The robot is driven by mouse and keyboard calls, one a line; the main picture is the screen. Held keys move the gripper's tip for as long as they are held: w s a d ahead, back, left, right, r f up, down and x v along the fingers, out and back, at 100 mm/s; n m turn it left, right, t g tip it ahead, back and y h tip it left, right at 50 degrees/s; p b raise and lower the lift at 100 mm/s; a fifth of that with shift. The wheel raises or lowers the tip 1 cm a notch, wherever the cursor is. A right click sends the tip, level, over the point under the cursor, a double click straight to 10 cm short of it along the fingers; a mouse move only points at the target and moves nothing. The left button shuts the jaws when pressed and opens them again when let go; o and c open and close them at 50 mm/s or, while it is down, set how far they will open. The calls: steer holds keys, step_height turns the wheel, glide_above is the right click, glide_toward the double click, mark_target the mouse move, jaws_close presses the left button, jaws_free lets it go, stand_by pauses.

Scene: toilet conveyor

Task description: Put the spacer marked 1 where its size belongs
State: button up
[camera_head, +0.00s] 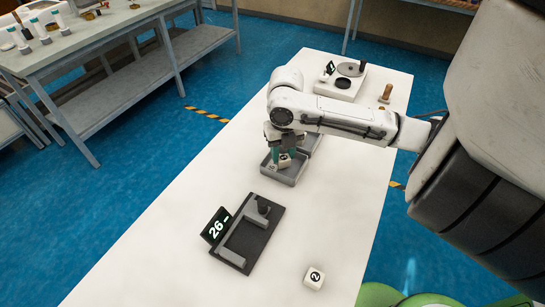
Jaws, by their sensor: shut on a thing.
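My gripper (283,157) is at the middle of the white table, over the near grey tray (291,180). It is shut on a small whitish block (284,161) with a dark mark. The mark is too small to read, so I cannot tell if it is a 1. The block is in or just above the tray; whether it touches the tray floor is unclear. A second grey tray (318,142) lies just behind, partly hidden by my arm. A white cube marked 2 (314,277) sits alone at the table's near right.
A dark measuring device (250,238) with a display (216,225) reading 26 stands in front of the trays. A white device (341,87) with dark discs and a brown peg-like object (386,93) stand at the back. The table's left side is clear.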

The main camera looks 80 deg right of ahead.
mark_target(284, 155)
steer(key=shift+s+d+f, duration=0.1)
steer(key=shift+f, duration=0.25)
steer(key=shift+f, duration=0.25)
steer(key=o, duration=1.1)
steer(key=shift+r, duration=0.1)
steer(key=shift+r, duration=0.1)
step_height(284, 155, up, 12)
